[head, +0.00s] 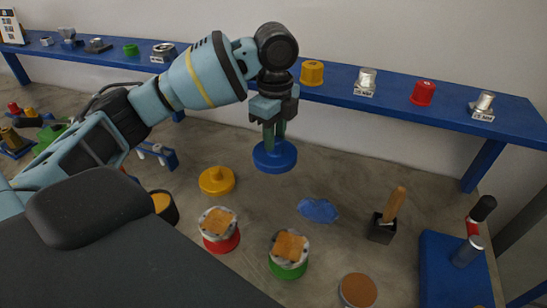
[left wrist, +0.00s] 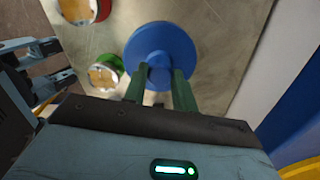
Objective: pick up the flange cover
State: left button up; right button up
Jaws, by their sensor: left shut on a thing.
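The blue flange cover (head: 274,156) is a round disc with a raised hub. My left gripper (head: 274,130) points down, with its green fingers shut on the hub, and holds the cover above the grey surface. In the left wrist view the blue disc (left wrist: 160,58) shows between and beyond the fingertips (left wrist: 160,78). A second cover, yellow (head: 217,180), lies on the surface to the left. My right gripper (left wrist: 58,68) shows at the left edge of the left wrist view, its fingers apart and empty; it is not in the head view.
A red vessel (head: 220,240) and a green vessel (head: 288,265) with tan tops stand nearer. A flat blue patch (head: 318,210), a black block with a wooden handle (head: 394,205) and a blue stand (head: 455,270) are to the right. A blue shelf (head: 400,108) with small parts runs behind.

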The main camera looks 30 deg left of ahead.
aim_at(276, 139)
pick_arm(q)
notch_tip(276, 139, up, 12)
jog(key=p, duration=0.2)
jog(key=shift+r, duration=0.2)
pick_arm(e)
jog(key=w+r, duration=0.2)
jog(key=shift+w+d+r+t, duration=0.2)
jog(key=shift+w+r+t, duration=0.05)
jog(key=shift+r+t, duration=0.15)
pick_arm(q)
jog(key=shift+d, duration=0.1)
